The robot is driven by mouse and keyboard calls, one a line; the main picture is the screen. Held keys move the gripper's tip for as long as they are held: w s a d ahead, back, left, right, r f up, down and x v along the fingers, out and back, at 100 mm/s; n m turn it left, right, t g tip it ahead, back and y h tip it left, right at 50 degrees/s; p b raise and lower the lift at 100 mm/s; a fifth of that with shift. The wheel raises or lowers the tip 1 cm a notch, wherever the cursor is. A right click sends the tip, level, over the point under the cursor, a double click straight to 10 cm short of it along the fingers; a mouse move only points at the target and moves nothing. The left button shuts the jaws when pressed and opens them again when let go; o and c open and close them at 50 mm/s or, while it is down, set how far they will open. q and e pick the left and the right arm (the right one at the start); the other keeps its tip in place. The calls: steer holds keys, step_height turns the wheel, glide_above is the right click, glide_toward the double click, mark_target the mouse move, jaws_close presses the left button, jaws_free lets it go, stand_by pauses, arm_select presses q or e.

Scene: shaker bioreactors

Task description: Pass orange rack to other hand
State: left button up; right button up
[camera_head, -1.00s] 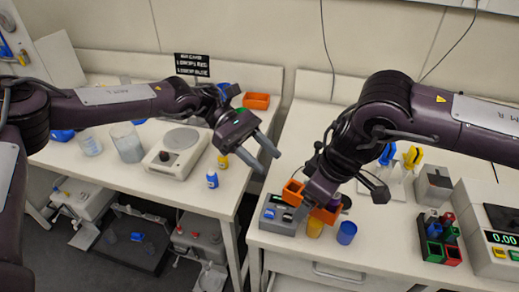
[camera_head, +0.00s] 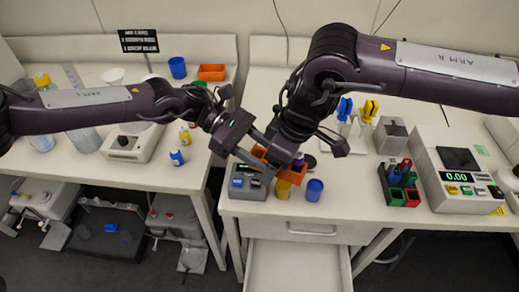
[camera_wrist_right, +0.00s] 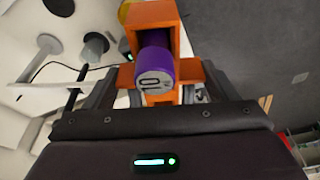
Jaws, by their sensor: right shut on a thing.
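The orange rack (camera_head: 291,174) is in my right gripper (camera_head: 284,158), above the front of the right bench. In the right wrist view the orange rack (camera_wrist_right: 154,14) sits between the shut fingers, with a purple-sided vial with a grey end (camera_wrist_right: 155,65) in it. My left gripper (camera_head: 254,149) is open, its two fingers apart and pointing at the rack's left end. The fingers overlap that end in the head view. I cannot tell if they touch it.
A grey device with blue buttons (camera_head: 247,182) lies just below the rack. A yellow cup (camera_head: 282,190) and a blue cup (camera_head: 314,190) stand beside it. A coloured tube rack (camera_head: 402,187) and a balance (camera_head: 460,185) are to the right. A gap separates the two benches.

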arm_select(q)
steer(key=shift+s+d, duration=0.15)
steer(key=shift+s, duration=0.05)
steer(key=c, duration=0.7)
arm_select(e)
steer(key=shift+w+a+r, duration=0.1)
steer(key=shift+a+r, duration=0.05)
steer(key=shift+a, duration=0.1)
steer(key=o, duration=0.6)
steer(key=shift+c, duration=0.2)
arm_select(q)
steer(key=shift+w, duration=0.1)
arm_select(e)
steer(key=o, duration=0.4)
steer(key=shift+d, duration=0.1)
